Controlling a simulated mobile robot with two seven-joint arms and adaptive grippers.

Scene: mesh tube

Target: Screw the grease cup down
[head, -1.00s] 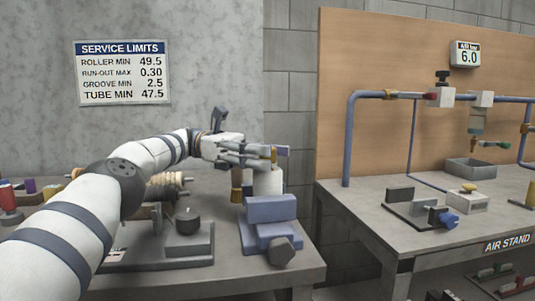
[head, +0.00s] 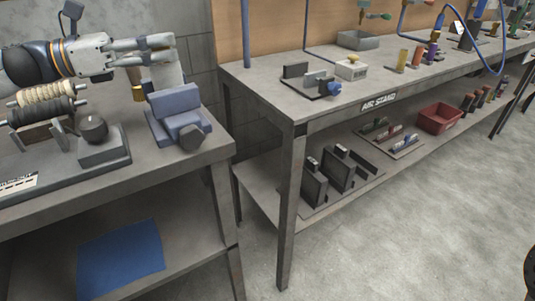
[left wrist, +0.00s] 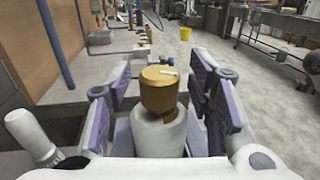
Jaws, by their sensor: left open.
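The grease cup is a brass, round-capped cup (left wrist: 160,90) with a pale mark on top. In the left wrist view it sits upright on a light grey cylindrical body (left wrist: 158,135). My left gripper (head: 158,48) is open at this body above the near bench. Its purple-padded fingers stand on both sides of the cup, with gaps visible in the left wrist view. In the head view the fingers largely hide the cup, and the grey body (head: 168,74) shows below them. My right gripper is not in view.
A blue-grey vise (head: 178,112) stands in front of the body at the bench corner. A roller stand (head: 45,105) and a dark knob on a block (head: 94,128) are to the left. The air stand bench (head: 270,85) stands to the right across a gap.

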